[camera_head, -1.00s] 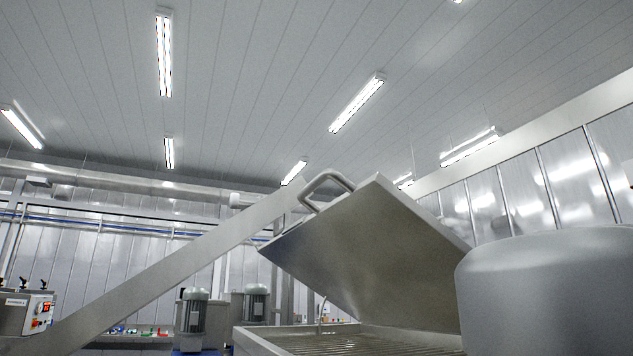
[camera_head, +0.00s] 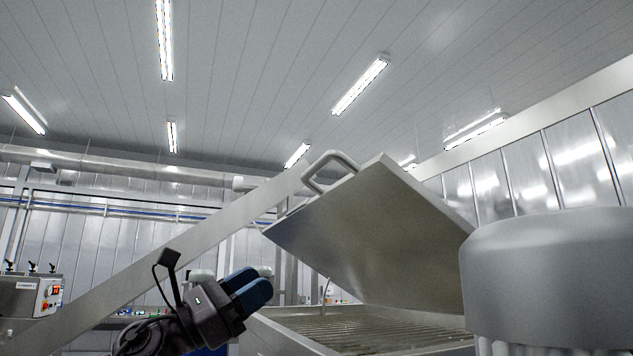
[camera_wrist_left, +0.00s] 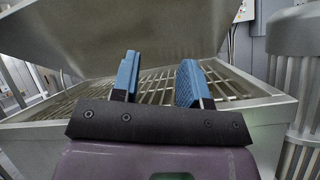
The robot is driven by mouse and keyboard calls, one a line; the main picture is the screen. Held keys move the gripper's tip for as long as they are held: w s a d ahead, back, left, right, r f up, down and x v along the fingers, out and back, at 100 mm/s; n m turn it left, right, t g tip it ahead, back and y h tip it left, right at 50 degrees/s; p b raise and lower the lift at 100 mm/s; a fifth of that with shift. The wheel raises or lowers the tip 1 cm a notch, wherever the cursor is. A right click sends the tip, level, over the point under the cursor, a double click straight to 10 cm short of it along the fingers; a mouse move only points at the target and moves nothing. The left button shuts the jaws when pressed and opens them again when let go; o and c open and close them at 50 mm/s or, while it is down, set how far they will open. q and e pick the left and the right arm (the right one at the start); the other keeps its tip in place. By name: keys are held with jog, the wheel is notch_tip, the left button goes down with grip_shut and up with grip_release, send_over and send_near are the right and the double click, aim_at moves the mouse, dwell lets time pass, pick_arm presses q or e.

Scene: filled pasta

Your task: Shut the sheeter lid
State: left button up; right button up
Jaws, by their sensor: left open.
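The sheeter lid (camera_head: 365,235) is a flat grey metal panel, tilted up and open above the sheeter. Its bar handle (camera_head: 326,170) sits at the raised upper edge. The sheeter body (camera_head: 290,335) has a metal rim around a slatted grate (camera_head: 370,328). My left gripper (camera_head: 254,286) has blue finger pads and is left of the sheeter, below the handle and apart from it. In the left wrist view, the open, empty fingers (camera_wrist_left: 158,80) point towards the grate, with the lid (camera_wrist_left: 130,30) above them. My right gripper is not in view.
A large rounded metal housing (camera_head: 548,270) stands close at the right of the lid. A long diagonal metal beam (camera_head: 150,270) crosses behind my left gripper. A control box with buttons (camera_head: 32,295) is at the far left. Space above the lid is clear.

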pick_arm(q)
notch_tip(320, 180, up, 9)
jog(key=s+d+m+g+y, duration=0.2)
jog(key=m+g, duration=0.2)
jog(key=m, duration=0.4)
jog(key=m+t+y, duration=0.2)
jog(key=m+y, duration=0.2)
jog(key=m, duration=0.1)
send_near(312, 167)
jog(key=shift+g, duration=0.4)
jog(key=p+x, duration=0.2)
jog(key=x, duration=0.8)
jog(key=shift+w+d+r, duration=0.15)
jog(key=shift+w+d, duration=0.1)
jog(key=shift+d, duration=0.05)
grip_shut()
